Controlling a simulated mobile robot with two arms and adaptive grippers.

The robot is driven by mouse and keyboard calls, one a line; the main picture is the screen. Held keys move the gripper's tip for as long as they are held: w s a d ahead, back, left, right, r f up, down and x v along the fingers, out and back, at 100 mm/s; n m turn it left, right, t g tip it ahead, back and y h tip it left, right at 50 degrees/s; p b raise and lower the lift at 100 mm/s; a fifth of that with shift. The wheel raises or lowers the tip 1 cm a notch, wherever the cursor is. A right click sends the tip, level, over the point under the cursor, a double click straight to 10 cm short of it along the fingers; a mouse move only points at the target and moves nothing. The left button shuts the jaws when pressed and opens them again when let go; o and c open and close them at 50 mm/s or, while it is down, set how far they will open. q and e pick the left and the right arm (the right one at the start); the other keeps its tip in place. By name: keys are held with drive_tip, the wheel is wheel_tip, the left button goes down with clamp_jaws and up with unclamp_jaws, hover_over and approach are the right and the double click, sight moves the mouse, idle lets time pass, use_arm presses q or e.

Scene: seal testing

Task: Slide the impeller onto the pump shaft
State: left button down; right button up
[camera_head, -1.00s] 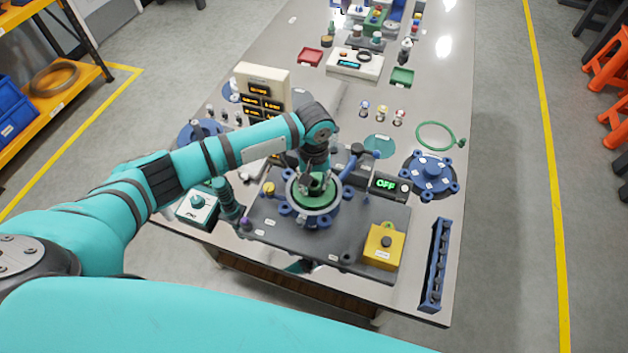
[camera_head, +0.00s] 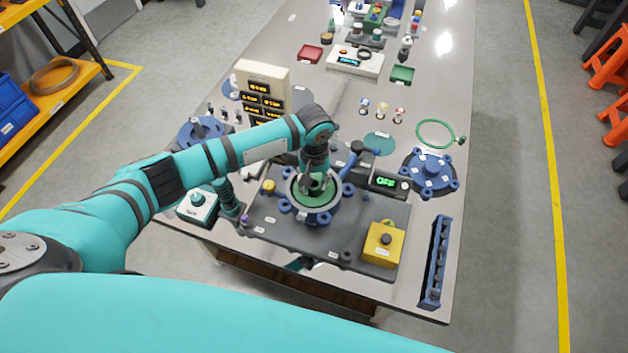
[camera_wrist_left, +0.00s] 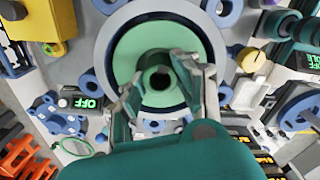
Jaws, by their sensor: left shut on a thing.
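The green impeller (camera_head: 325,195) is inside the round grey rim of the blue pump housing (camera_head: 292,206). In the left wrist view the impeller (camera_wrist_left: 130,52) shows as a pale green disc with a darker green hub (camera_wrist_left: 158,78) that has a dark hole. My left gripper (camera_head: 314,187) reaches down from above over the housing. In the left wrist view its fingers (camera_wrist_left: 158,88) are on either side of the hub, shut on the impeller. The pump shaft cannot be made out, and the impeller's depth on it is hard to judge. My right gripper is not in view.
The housing sits on a dark base plate (camera_head: 300,240) on the metal table. A yellow button box (camera_head: 383,245) and a display reading OFF (camera_head: 388,183) are at its right. A blue cover (camera_head: 430,173) and a long blue rack (camera_head: 436,262) lie farther right.

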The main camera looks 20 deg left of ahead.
use_arm(q)
drive_tip(key=shift+f, duration=0.3)
drive_tip(key=shift+p, duration=0.45)
idle(1.2)
drive_tip(key=c, duration=0.9)
unclamp_jaws()
wheel_tip(320, 180, up, 4)
drive_tip(key=p, duration=0.4)
drive_tip(key=shift+f, duration=0.15)
wheel_tip(320, 180, up, 5)
drive_tip(key=shift+r+p, duration=0.1)
drive_tip(key=shift+p, duration=0.4)
